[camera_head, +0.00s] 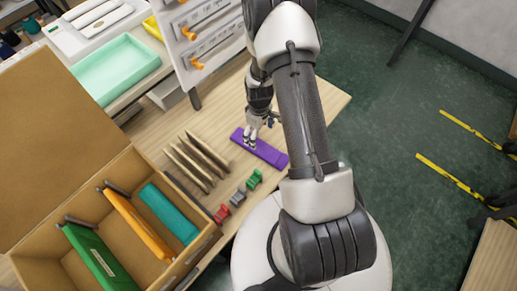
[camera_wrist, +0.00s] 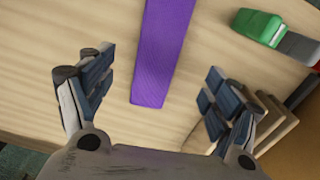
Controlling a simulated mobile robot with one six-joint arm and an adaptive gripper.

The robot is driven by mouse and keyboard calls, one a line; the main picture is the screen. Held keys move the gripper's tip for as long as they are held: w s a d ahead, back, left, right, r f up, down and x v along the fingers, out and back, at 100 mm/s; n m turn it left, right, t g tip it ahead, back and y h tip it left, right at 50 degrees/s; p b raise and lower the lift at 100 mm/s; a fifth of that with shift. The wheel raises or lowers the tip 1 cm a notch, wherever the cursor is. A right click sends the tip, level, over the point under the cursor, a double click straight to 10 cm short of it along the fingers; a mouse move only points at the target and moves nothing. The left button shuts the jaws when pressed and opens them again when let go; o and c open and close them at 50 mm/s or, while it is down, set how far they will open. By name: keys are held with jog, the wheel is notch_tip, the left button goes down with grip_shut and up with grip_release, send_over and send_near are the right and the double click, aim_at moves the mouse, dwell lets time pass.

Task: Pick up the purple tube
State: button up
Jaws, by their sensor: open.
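The purple tube (camera_head: 262,150) lies on the wooden table (camera_head: 318,98) as a flat, long purple piece. In the wrist view the purple tube (camera_wrist: 163,50) runs from the top edge down to the middle, and its near end lies between the open fingers. My gripper (camera_head: 252,138) hangs over the tube's left end in the head view. In the wrist view my gripper (camera_wrist: 155,95) is open, one finger on each side of the tube, with bare wood between them. Nothing is held.
A cardboard box (camera_head: 128,160) holds green, orange and teal pieces. A mint tray (camera_head: 117,70) and orange-knobbed panel (camera_head: 208,30) are behind.

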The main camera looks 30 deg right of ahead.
aim_at(259, 146)
notch_tip(259, 146, down, 10)
jog(key=b, duration=0.3)
jog(key=shift+w+r, duration=0.1)
jog(key=shift+r, duration=0.05)
jog(key=shift+c, duration=0.6)
jog(key=c, duration=0.8)
